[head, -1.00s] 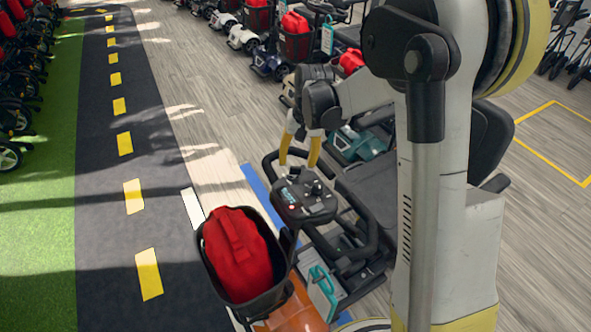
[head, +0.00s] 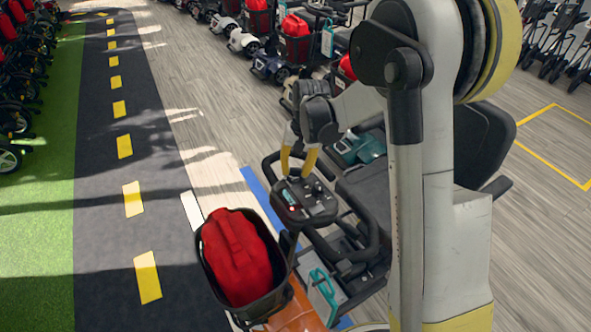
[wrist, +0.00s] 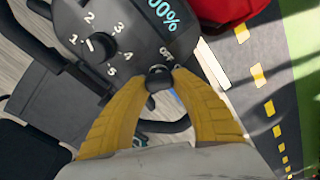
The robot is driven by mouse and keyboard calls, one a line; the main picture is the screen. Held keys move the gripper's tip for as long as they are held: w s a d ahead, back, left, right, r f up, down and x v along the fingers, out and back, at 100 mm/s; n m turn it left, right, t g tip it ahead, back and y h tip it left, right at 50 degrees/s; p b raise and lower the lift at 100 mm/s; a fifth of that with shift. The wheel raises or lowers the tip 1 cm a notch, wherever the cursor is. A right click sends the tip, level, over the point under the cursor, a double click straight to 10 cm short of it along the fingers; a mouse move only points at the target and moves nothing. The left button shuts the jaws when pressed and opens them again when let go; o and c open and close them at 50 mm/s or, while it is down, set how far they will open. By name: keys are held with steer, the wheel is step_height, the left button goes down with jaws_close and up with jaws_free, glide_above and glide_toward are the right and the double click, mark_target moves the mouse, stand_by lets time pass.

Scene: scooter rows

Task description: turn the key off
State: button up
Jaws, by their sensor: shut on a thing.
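The key (wrist: 158,78) is a dark knob at the edge of the scooter's console, beside the "OFF" lettering in the wrist view. My gripper (wrist: 160,82) has its two yellow fingers closed on the key from both sides. In the head view my gripper (head: 297,172) points down at the console (head: 305,200), and its fingers hide the key there. The console (wrist: 125,35) in the wrist view shows a speed dial (wrist: 100,46) with numbers and a cyan "100%" display. The key's exact angle is hard to tell.
Handlebar loops (head: 372,235) surround the console. A black basket (head: 208,268) with a red bag (head: 240,258) hangs in front of it. The seat (head: 478,140) stands behind. More scooters line the back, and the dark road strip at left is clear.

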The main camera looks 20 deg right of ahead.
steer(key=shift+n, duration=0.3)
steer(key=n, duration=0.5)
steer(key=shift+a+n, duration=0.2)
steer(key=shift+n, duration=0.1)
steer(key=n, duration=0.5)
steer(key=shift+s+a+n+y, duration=0.1)
steer(key=shift+n+y, duration=0.3)
steer(key=o, duration=1.2)
steer(key=shift+r, duration=0.1)
steer(key=v, duration=1.2)
